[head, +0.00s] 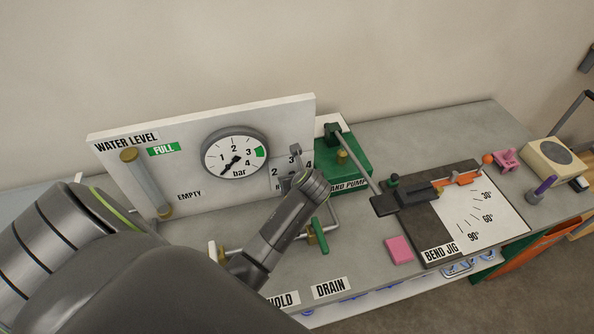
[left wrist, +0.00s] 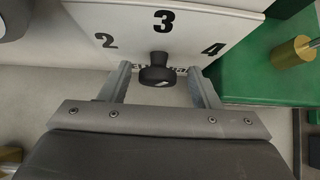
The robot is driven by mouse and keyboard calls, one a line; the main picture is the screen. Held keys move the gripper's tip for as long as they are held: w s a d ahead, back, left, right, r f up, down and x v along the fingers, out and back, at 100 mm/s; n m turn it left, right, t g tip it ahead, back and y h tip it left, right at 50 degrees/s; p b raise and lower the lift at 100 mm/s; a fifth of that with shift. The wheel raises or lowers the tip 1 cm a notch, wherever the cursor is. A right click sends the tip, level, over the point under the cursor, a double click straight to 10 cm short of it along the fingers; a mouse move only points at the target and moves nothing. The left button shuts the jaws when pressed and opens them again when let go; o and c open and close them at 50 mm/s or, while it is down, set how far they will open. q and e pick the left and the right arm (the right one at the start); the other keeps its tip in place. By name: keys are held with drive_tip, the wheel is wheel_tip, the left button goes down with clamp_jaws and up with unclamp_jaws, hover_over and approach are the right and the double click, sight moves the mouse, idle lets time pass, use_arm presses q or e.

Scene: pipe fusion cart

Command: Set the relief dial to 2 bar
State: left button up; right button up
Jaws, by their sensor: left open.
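The relief dial's black knob (left wrist: 157,70) sits on the white panel, with printed numbers 2, 3 and 4 around it in the left wrist view. A small light mark shows on the knob's face, but I cannot tell which number it points to. My left gripper (left wrist: 161,80) is open, one finger on each side of the knob, with gaps visible. In the head view my left gripper (head: 298,168) is in front of the dial's scale panel (head: 307,160) and hides the knob. My right gripper is not in view.
The pressure gauge (head: 235,153) is left of the dial, its needle pointing low. The green hand pump (head: 345,165) stands close on the right. A green-handled valve (head: 320,236) and pipes are below. The bend jig (head: 440,253) and pink block (head: 399,250) lie further right.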

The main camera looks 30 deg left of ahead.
use_arm(q)
drive_tip(key=shift+s+d+r, duration=0.1)
drive_tip(key=shift+s+r, duration=0.05)
drive_tip(key=shift+s, duration=0.1)
drive_tip(key=c, duration=1)
drive_tip(key=shift+s+a+f+n+t+h+b, duration=0.2)
drive_tip(key=shift+n+t+h+b, duration=0.8)
drive_tip(key=shift+t, duration=0.65)
drive_tip(key=shift+s+a+f+n+t+h+b, duration=0.15)
drive_tip(key=shift+n+t+h+b, duration=0.6)
drive_tip(key=shift+n+t+b, duration=0.75)
drive_tip(key=shift+s+a+f+n+t+h+b, duration=0.2)
drive_tip(key=shift+n+t+h+b, duration=0.65)
drive_tip(key=shift+t, duration=1)
